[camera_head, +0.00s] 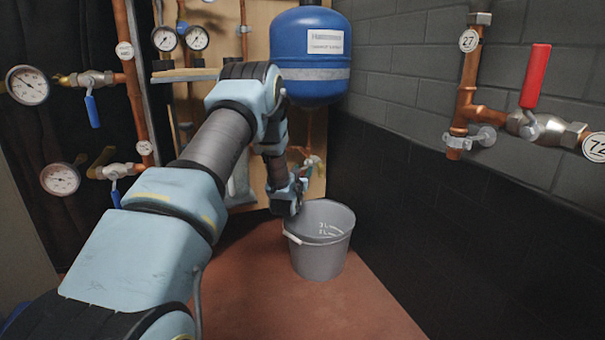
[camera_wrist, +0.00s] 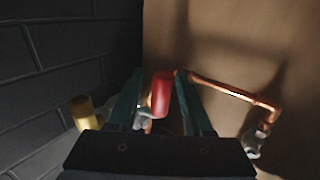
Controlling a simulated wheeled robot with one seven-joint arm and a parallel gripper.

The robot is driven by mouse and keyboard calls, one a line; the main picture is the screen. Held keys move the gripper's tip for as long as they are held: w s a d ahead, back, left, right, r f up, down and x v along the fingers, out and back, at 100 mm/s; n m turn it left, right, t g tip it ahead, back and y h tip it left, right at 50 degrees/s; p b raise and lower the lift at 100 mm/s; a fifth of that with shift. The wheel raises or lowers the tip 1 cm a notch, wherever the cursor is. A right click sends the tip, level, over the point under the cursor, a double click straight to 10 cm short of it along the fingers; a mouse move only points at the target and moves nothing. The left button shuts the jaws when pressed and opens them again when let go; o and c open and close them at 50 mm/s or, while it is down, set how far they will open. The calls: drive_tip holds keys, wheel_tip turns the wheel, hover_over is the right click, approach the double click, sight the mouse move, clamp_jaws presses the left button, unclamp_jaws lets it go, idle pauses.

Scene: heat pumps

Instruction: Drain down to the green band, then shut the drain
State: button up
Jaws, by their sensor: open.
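In the wrist view a red valve handle (camera_wrist: 161,95) stands between the two dark green fingers of my gripper (camera_wrist: 159,76). The gripper is open around it; I cannot tell whether either finger touches it. Part of a metal valve body shows below the handle, and the gripper's palm hides the rest. A brass end piece (camera_wrist: 83,110) shows at left. In the head view my arm's end is below the blue tank (camera_head: 311,55), by the drain pipework. Pressure dials (camera_head: 164,38) and (camera_head: 197,37) hang left of the tank; I cannot make out a green band.
A grey bucket (camera_head: 321,258) with level marks stands on the floor below my gripper. Two more dials (camera_head: 27,86) and (camera_head: 60,179) and blue-handled valves (camera_head: 92,110) are at left. Another red lever (camera_head: 535,76) is on the right wall. Floor right of the bucket is clear.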

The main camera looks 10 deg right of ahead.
clamp_jaws()
drive_tip(key=shift+s+r+p, duration=0.1)
drive_tip(key=shift+r+p, duration=0.05)
drive_tip(key=shift+p, duration=0.6)
drive_tip(key=shift+s+d+f+n+g+y+p, duration=0.2)
drive_tip(key=shift+s+n+g+p, duration=0.3)
drive_tip(key=shift+g+p, duration=0.9)
drive_tip(key=shift+s+a+f+n+g+y+p, duration=0.25)
drive_tip(key=shift+n+g+p, duration=0.35)
drive_tip(key=shift+p, duration=1.55)
drive_tip(key=shift+s+d+f+n+g+y+p, duration=0.2)
drive_tip(key=shift+s+n+g+p, duration=0.3)
drive_tip(key=shift+g+p, duration=0.9)
drive_tip(key=shift+r+p, duration=0.1)
drive_tip(key=shift+p, duration=0.3)
